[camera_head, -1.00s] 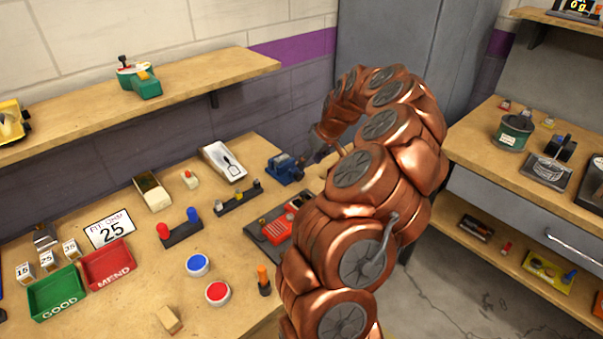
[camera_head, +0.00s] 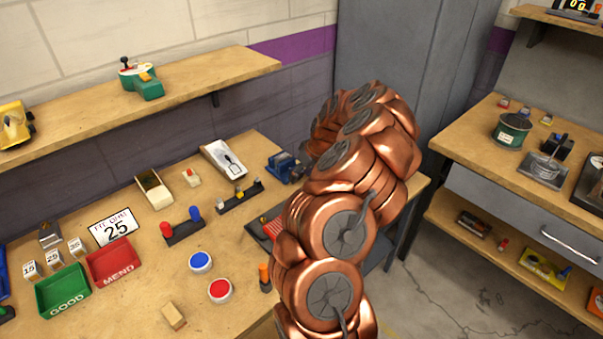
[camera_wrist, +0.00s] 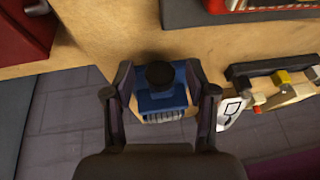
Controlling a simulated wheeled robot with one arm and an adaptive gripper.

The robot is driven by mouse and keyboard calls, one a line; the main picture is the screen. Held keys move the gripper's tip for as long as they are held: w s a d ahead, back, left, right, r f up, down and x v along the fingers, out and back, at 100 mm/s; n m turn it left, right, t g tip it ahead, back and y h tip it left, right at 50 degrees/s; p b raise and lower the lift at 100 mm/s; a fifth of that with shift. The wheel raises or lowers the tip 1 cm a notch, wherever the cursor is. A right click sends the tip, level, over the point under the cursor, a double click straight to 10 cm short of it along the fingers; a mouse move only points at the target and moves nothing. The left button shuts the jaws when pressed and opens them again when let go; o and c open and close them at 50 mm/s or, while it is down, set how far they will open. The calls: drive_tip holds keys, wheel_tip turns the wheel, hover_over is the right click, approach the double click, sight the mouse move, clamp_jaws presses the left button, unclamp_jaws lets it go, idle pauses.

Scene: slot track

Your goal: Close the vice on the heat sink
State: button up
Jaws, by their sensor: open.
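The blue vice (camera_head: 281,165) stands near the back right of the workbench, partly hidden by my copper arm in the head view. In the wrist view the vice (camera_wrist: 174,97) lies between my fingers, with a round black knob (camera_wrist: 159,75) towards the camera's upper side. A grey ribbed piece (camera_wrist: 163,117), which looks like the heat sink, shows at the vice's lower side. I cannot tell whether the jaws touch it. My gripper (camera_wrist: 159,72) is open, one finger on each side of the black knob. It is hidden behind the arm in the head view.
A rack with small coloured parts (camera_head: 240,196) and a white tray with a tool outline (camera_head: 223,160) stand left of the vice. A red item on a dark base (camera_wrist: 225,8) lies at the wrist view's top. The wooden shelf (camera_head: 190,95) overhangs the bench's back.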

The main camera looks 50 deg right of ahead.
clamp_jaws()
drive_tip(key=shift+d+f+b, duration=0.15)
drive_tip(key=shift+f+b, duration=0.15)
drive_tip(key=shift+b, duration=0.8)
drive_tip(key=shift+y+b, duration=0.4)
drive_tip(key=shift+b, duration=0.9)
drive_tip(key=shift+y+b, duration=0.3)
drive_tip(key=shift+r, duration=0.2)
drive_tip(key=shift+r, duration=0.1)
unclamp_jaws()
